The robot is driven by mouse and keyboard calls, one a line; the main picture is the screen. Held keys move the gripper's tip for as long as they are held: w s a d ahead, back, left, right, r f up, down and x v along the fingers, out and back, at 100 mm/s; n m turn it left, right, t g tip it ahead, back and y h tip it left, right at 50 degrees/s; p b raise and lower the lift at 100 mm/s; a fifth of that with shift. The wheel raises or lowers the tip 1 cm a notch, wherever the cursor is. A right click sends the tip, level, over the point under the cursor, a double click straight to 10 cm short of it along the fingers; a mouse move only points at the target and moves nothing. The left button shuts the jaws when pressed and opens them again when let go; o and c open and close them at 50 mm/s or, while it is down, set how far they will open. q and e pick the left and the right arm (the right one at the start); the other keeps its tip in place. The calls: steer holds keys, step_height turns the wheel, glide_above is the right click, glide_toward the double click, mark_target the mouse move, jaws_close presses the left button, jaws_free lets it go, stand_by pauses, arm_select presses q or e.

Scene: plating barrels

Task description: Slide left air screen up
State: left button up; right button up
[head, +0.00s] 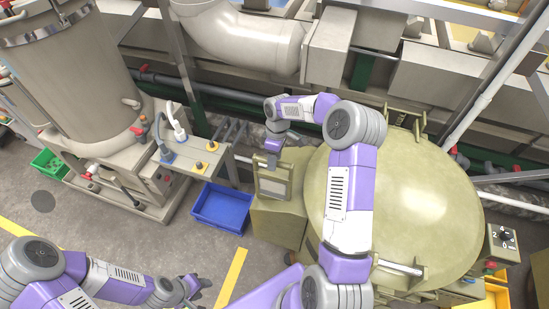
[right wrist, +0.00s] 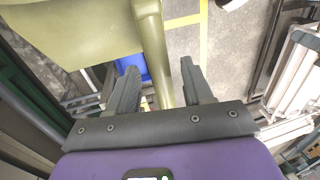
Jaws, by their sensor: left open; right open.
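The air screen (head: 274,186), a small framed panel with a pale centre, sits on the left side of the olive machine housing (head: 278,222), beside the big round lid. My right gripper (head: 266,162) is at the panel's upper edge; touching or apart cannot be told in the head view. In the right wrist view my right gripper (right wrist: 158,80) is open, and an olive bar (right wrist: 152,45) passes between its fingers in the picture. Whether the bar is in their reach is unclear. My left gripper (head: 196,287) is open and empty over the floor at lower left.
The large olive drum lid (head: 425,205) fills the right, partly behind my right arm. A blue crate (head: 222,207) stands on the floor left of the housing. A small valve table (head: 195,160) and grey tank (head: 75,75) stand further left. Floor at lower left is mostly clear.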

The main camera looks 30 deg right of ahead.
arm_select(q)
steer(key=shift+f, duration=0.15)
arm_select(e)
step_height(320, 180, up, 8)
steer(key=d, duration=0.1)
steer(key=shift+w+f, duration=0.25)
steer(key=shift+w, duration=0.2)
